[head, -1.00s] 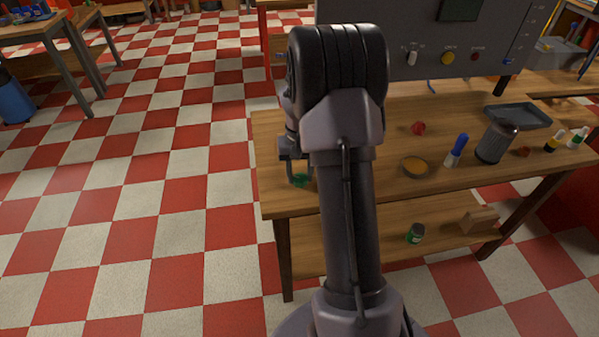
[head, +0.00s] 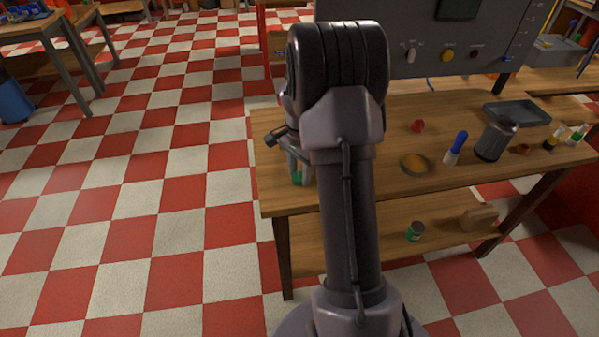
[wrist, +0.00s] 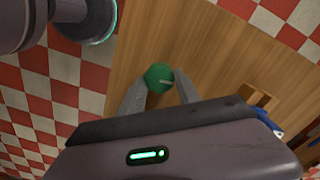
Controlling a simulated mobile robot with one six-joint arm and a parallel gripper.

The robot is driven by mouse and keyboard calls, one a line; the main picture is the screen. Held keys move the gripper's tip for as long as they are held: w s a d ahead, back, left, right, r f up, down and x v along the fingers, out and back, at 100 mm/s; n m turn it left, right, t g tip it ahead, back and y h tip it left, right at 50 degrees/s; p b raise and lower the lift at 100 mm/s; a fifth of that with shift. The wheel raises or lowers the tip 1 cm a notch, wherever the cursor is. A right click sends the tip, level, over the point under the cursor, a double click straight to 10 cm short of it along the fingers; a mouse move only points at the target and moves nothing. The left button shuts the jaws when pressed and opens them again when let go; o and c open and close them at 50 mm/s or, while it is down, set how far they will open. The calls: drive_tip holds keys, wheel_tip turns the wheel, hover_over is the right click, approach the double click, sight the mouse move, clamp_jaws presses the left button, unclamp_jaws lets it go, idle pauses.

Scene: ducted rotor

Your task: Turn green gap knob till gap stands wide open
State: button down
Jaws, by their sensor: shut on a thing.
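In the head view the knob (head: 297,178) shows as a small green patch at the table's left end, under my gripper (head: 299,172). My arm hides much of that part. I cannot make out the gap itself.
The wooden table (head: 350,196) carries an orange-filled dish (head: 414,163), a blue-topped bottle (head: 456,148), a dark grey canister (head: 494,140), a grey tray (head: 516,113) and a red knob-like piece (head: 417,126). A grey control panel (head: 400,45) stands behind. Open floor lies left.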

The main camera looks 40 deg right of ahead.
sight(300, 175)
drive_tip(key=shift+m, duration=1.5)
drive_tip(key=c, duration=0.9)
unclamp_jaws()
drive_tip(key=shift+o, duration=0.2)
wheel_tip(300, 175, up, 17)
drive_tip(key=p, duration=0.6)
drive_tip(key=shift+r, duration=0.2)
